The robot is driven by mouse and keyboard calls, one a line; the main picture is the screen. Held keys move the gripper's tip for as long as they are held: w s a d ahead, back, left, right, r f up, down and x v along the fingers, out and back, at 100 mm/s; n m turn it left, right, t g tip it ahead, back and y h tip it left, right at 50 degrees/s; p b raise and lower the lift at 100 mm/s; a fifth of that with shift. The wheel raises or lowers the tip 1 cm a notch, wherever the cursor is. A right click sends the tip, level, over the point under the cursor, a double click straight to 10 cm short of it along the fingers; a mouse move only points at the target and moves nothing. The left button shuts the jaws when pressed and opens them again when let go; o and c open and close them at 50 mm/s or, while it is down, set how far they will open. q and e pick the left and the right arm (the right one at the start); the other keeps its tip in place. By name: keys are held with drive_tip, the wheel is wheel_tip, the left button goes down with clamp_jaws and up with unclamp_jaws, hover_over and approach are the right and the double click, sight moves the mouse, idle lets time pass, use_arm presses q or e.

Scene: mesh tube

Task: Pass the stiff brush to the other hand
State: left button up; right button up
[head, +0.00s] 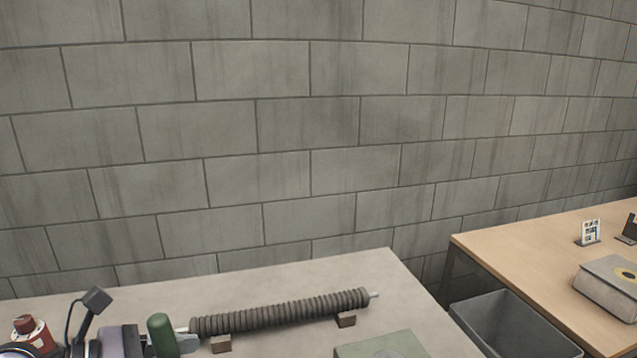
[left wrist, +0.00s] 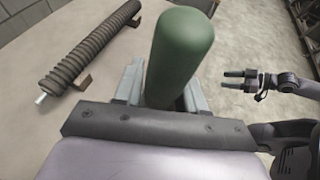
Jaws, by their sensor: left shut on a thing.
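The stiff brush shows as a thick green handle (head: 162,336) at the bottom left of the head view. It also stands large in the left wrist view (left wrist: 182,55). My left gripper (left wrist: 163,92) is shut on it, one pale finger on each side; part of the gripper (head: 186,343) shows in the head view. The bristles are hidden. My right gripper (left wrist: 238,79) appears only in the left wrist view, at the right. Its two dark fingers are apart with nothing between them, clear of the brush.
A ribbed grey-brown tube (head: 280,311) on a rod rests on two brown blocks (head: 346,319) on the table (head: 370,267). A red bottle (head: 30,332) stands at left, a green flat box (head: 382,346) at front. A grey bin (head: 515,325) stands beside a wooden table (head: 520,240).

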use_arm(q)
drive_tip(key=shift+s+a+f+t, duration=0.15)
drive_tip(key=shift+s+a+f, duration=0.35)
drive_tip(key=shift+a, duration=0.15)
drive_tip(key=shift+s+a+f+t, duration=0.15)
drive_tip(key=shift+s+a+f, duration=0.25)
drive_tip(key=shift+s+a, duration=0.15)
drive_tip(key=shift+a, duration=0.1)
drive_tip(key=shift+w+r, duration=0.1)
